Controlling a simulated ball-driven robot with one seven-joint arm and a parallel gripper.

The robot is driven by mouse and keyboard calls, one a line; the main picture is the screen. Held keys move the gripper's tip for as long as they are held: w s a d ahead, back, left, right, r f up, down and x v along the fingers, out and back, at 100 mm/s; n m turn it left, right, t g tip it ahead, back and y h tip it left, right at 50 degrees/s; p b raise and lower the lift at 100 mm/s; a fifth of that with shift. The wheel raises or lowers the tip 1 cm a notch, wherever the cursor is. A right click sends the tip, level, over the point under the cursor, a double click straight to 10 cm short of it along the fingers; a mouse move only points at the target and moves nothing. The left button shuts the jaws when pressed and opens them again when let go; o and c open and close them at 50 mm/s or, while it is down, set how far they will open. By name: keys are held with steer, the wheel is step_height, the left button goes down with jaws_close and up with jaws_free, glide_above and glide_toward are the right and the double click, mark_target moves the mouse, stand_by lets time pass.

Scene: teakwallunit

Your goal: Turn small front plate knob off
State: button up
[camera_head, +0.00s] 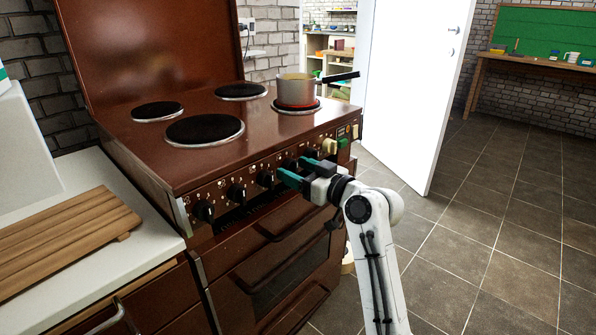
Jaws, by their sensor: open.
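The brown stove (135,110) has a row of black knobs along its front panel, including ones at the left (204,210), a second (236,193) and a third (265,178). Further right, part of the row is close behind my gripper; I cannot tell which knob belongs to the small front plate. That plate (296,111) glows red under a metal pot (296,92). My gripper (299,171) is open, its teal fingers apart in front of the panel. Contact with a knob cannot be told.
A large dark plate (205,129) and two rear plates are bare. The pot's black handle (341,77) points right. A counter with a wooden board (65,235) is at left. A white door (415,90) stands open behind. The tiled floor (490,230) at right is clear.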

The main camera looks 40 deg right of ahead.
steer(key=s+p, duration=0.1)
steer(key=s, duration=1)
steer(key=shift+d+p, duration=0.2)
steer(key=shift+p, duration=0.15)
steer(key=shift+w+a, duration=0.1)
steer(key=s+a+f+g+y, duration=0.1)
steer(key=s+a+f+g, duration=0.25)
steer(key=a+f, duration=0.45)
steer(key=s+a+f+g+y, duration=0.15)
steer(key=a+f+g, duration=0.3)
steer(key=f, duration=0.65)
steer(key=s+a+f+m+g+h, duration=0.1)
steer(key=s+a+f+g+h, duration=0.15)
steer(key=s+f+g, duration=0.55)
steer(key=s+a+f+g+h, duration=0.1)
steer(key=s+a+f, duration=0.25)
steer(key=s, duration=0.85)
step_height(320, 180, up, 26)
steer(key=d+p, duration=0.1)
steer(key=p, duration=2.4)
steer(key=shift+w+f+p, duration=0.15)
steer(key=shift+w+p, duration=0.15)
steer(key=shift+w, duration=0.05)
